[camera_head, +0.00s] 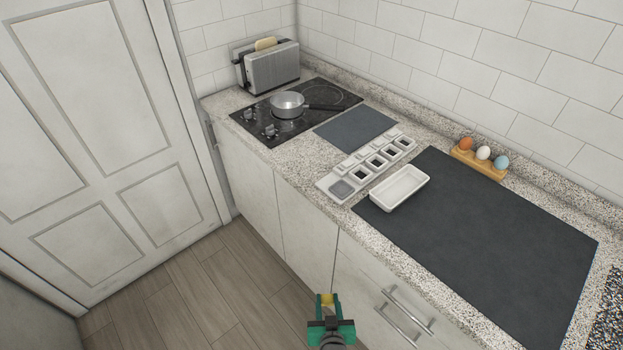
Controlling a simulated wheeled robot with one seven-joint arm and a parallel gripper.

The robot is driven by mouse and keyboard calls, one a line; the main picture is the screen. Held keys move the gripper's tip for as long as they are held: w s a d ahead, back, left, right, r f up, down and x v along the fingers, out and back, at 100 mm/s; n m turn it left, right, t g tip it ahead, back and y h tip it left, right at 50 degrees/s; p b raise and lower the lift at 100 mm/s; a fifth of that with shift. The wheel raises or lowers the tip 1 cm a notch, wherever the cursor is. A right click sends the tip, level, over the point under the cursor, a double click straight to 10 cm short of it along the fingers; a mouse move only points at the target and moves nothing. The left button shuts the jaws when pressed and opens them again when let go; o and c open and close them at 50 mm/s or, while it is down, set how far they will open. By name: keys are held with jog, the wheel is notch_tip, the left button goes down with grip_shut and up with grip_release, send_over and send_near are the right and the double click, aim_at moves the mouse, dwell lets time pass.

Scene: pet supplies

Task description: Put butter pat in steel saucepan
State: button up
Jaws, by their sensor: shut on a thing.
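My gripper (327,303) is at the bottom middle of the head view, in front of the counter and above the floor. It is shut on a small yellow butter pat (327,299), which shows between the green fingers. The steel saucepan (287,104) stands upright on the black cooktop (262,131) at the far end of the counter, with its dark handle pointing right. My gripper is well apart from the saucepan, which is farther back and to the left. The saucepan's inside is too small to make out clearly.
A toaster (271,67) with bread stands behind the cooktop. Along the counter are a grey mat (355,129), a compartment tray (341,188), a white dish (400,188), a large dark mat (500,240) and an egg holder (478,165). Drawer handles (408,310) stick out near my gripper.

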jog(key=w+a+f, duration=0.2)
jog(key=a+f, duration=0.1)
jog(key=a, duration=0.3)
jog(key=shift+w+a+f, duration=0.2)
jog(key=shift+w+f, duration=0.05)
jog(key=shift+w, duration=0.15)
